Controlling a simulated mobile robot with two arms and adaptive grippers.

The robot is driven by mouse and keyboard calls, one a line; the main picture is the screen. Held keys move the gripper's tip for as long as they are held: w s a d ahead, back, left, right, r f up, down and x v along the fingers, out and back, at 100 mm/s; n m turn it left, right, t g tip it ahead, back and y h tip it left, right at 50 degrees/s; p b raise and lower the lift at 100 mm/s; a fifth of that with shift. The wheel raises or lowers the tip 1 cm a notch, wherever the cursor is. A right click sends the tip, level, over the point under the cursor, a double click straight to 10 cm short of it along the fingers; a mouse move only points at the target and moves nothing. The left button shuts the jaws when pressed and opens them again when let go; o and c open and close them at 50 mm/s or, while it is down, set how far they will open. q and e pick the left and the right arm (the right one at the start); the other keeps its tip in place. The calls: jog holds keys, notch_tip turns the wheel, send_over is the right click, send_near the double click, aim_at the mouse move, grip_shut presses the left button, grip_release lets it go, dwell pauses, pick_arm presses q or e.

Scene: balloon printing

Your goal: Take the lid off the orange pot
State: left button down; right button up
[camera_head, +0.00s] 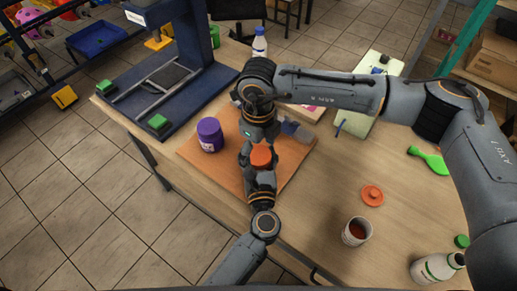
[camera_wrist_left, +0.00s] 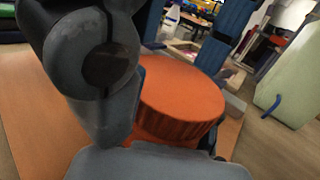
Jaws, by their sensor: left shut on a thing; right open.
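The orange pot shows as a ridged orange lid (camera_head: 261,155) above the wooden board, and close up in the left wrist view (camera_wrist_left: 182,105). The lid is on; the pot's body is mostly hidden by the grippers. My left gripper (camera_head: 261,173) comes in from the front and is shut on the orange pot. My right gripper (camera_head: 256,143) reaches down from above at the lid's far side, open. Whether its fingers touch the lid cannot be told.
A purple-lidded jar (camera_head: 210,135) stands on the orange-brown board (camera_head: 190,155) to the left. A separate flat orange lid (camera_head: 372,195) and an open white cup (camera_head: 356,232) stand right. A blue press (camera_head: 165,80) is at the back left.

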jog(key=shift+r, duration=2.3)
pick_arm(q)
jog(key=shift+c, duration=1.2)
grip_release()
